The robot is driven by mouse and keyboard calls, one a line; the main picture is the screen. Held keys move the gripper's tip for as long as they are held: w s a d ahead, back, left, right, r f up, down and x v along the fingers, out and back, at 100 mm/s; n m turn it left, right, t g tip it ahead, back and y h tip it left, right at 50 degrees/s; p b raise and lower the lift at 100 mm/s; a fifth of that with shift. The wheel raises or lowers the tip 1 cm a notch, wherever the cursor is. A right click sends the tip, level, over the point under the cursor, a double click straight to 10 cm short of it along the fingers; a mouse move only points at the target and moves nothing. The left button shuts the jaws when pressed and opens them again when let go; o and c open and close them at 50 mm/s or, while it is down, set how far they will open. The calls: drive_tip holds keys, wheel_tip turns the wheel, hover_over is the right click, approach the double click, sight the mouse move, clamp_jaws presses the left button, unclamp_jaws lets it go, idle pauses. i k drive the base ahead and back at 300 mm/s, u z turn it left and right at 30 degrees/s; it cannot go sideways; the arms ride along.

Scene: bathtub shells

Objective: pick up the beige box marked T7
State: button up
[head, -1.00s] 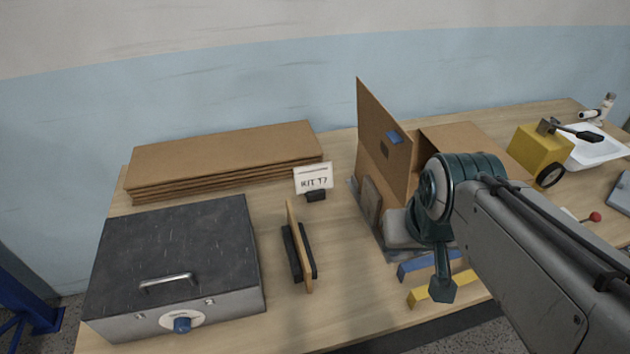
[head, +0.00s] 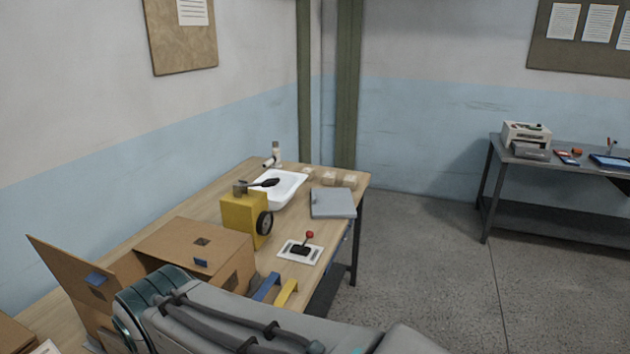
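Several small beige boxes stand at the far right corner of the wooden bench, behind a flat grey case. One beige box (head: 329,178) and another beige box (head: 349,180) sit side by side, and a smaller beige piece (head: 308,172) lies left of them by the white tray. They are too small for me to read any T7 mark. My arm crosses the bottom of the head view, well short of these boxes. My gripper is not in view.
The white tray (head: 266,199), grey case (head: 332,203), yellow machine (head: 239,219) and red-knobbed lever (head: 309,236) stand on the bench. An open cardboard box (head: 185,243) is nearer. A dark table (head: 545,163) with a printer (head: 526,137) is far right. The floor between is clear.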

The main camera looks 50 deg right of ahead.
sight(310, 171)
drive_tip(key=z, duration=0.55)
drive_tip(key=k, duration=0.6)
drive_tip(key=z, duration=1.2)
drive_tip(key=i, duration=0.65)
drive_tip(key=z, duration=1.15)
drive_tip(key=i, duration=1.4)
drive_tip(key=u, duration=0.7)
drive_tip(key=i, duration=0.95)
drive_tip(key=u, duration=1.2)
drive_tip(key=i, duration=0.2)
drive_tip(key=u, duration=0.05)
